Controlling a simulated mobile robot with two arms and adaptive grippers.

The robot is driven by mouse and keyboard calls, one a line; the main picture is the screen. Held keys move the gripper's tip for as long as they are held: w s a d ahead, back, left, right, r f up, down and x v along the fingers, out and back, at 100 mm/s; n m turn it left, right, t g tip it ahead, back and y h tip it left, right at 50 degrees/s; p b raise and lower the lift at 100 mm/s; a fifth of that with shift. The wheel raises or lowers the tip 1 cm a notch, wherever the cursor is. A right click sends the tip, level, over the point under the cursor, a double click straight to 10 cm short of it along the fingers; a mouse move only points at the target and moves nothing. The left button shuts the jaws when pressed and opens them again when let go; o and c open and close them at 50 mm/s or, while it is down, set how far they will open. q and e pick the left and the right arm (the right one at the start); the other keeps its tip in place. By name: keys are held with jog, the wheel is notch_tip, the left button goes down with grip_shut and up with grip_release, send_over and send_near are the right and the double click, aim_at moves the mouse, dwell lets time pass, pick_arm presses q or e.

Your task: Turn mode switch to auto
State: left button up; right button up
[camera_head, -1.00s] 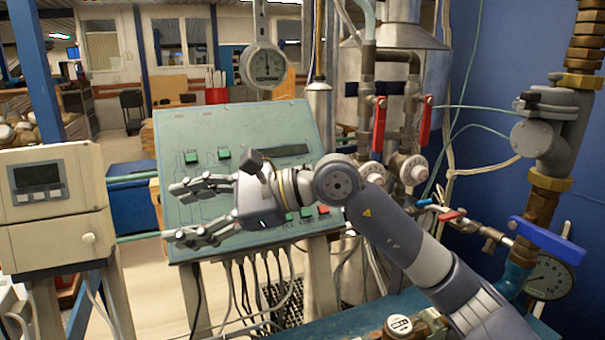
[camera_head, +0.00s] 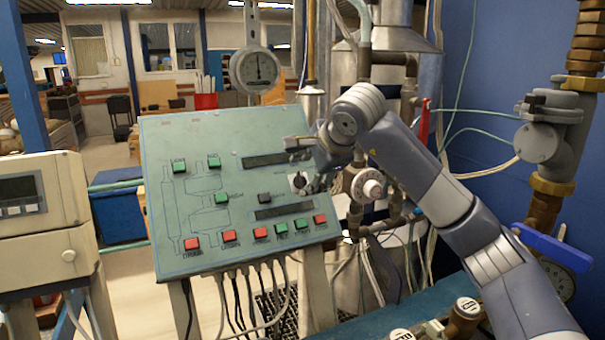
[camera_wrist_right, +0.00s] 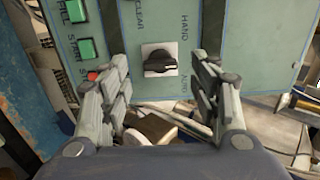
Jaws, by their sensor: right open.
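The mode switch (camera_head: 299,181) is a small black knob on a white square plate at the right side of the green sloped control panel (camera_head: 165,140). In the right wrist view the switch (camera_wrist_right: 160,62) shows in the middle, its knob lying roughly crosswise. The word HAND is printed to its upper right and AUTO to its lower right. My right gripper (camera_head: 300,166) is open and empty at the panel's right edge. In the right wrist view its fingers (camera_wrist_right: 160,78) stand one on each side of the switch, seemingly not touching it. My left gripper is out of view.
The panel carries several red and green buttons (camera_head: 229,235) and two dark displays (camera_head: 285,210). A beige meter box (camera_head: 50,220) stands at the left. A round gauge (camera_head: 257,68) is behind the panel. Pipes and a blue-handled valve (camera_head: 548,242) crowd the right.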

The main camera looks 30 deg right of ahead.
aim_at(302, 179)
jog(key=shift+p+x, duration=0.35)
jog(key=shift+x, duration=1.55)
jog(key=c, duration=1.1)
jog(key=shift+m, duration=0.4)
jog(key=m+b, duration=0.2)
jog(key=m, duration=0.1)
jog(key=shift+f+m, duration=0.1)
jog(key=shift+m, duration=0.2)
jog(key=shift+m+b, duration=0.9)
jog(key=shift+m, duration=1.4)
jog(key=shift+o, duration=0.3)
